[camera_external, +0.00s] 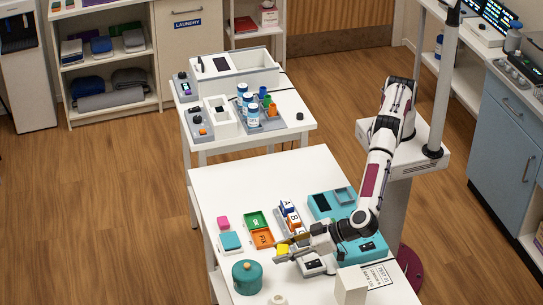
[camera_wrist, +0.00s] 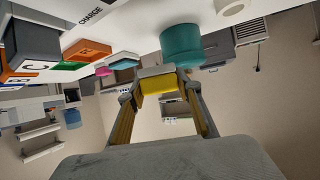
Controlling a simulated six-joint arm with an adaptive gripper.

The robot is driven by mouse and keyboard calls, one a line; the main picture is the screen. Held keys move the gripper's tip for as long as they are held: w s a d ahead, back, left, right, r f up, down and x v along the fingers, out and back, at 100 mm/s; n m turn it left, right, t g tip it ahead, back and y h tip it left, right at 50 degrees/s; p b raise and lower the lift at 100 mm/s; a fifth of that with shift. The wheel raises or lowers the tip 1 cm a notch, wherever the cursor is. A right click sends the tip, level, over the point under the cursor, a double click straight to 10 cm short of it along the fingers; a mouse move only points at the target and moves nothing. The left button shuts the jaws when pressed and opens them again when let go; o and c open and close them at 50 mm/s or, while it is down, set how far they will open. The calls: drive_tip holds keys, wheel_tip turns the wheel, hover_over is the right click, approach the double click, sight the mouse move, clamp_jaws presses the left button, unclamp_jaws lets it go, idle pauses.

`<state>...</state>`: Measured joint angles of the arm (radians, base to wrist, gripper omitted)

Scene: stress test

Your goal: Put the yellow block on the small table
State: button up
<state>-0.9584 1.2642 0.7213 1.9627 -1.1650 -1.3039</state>
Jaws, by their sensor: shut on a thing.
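The yellow block (camera_external: 282,248) is at the tip of my gripper (camera_external: 284,254) in the external view, over the front part of the near white table (camera_external: 232,184). In the wrist view the yellow block (camera_wrist: 157,84) sits between the two fingertips of my gripper (camera_wrist: 158,88), which is shut on it. The block seems held above the tabletop, but the exact height is hard to tell. A second, smaller-looking white table (camera_external: 294,128) stands behind the near one. Which of the two the task calls small is not clear from the views.
The back table holds bottles (camera_external: 251,110) and white bins (camera_external: 236,66). The near table's back left is clear.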

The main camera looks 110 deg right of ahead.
drive_tip(key=shift+a+r, duration=0.2)
drive_tip(key=shift+r, duration=0.8)
drive_tip(key=shift+s+d+r, duration=0.1)
drive_tip(key=shift+s+r, duration=0.05)
drive_tip(key=shift+s+d, duration=0.1)
drive_tip(key=shift+s+d, duration=0.1)
drive_tip(key=shift+d, duration=0.1)
drive_tip(key=shift+f, duration=0.2)
hover_over(284, 273)
drive_tip(key=shift+f, duration=3.05)
drive_tip(key=shift+f, duration=0.1)
drive_tip(key=shift+f, duration=1.8)
drive_tip(key=shift+f, duration=0.15)
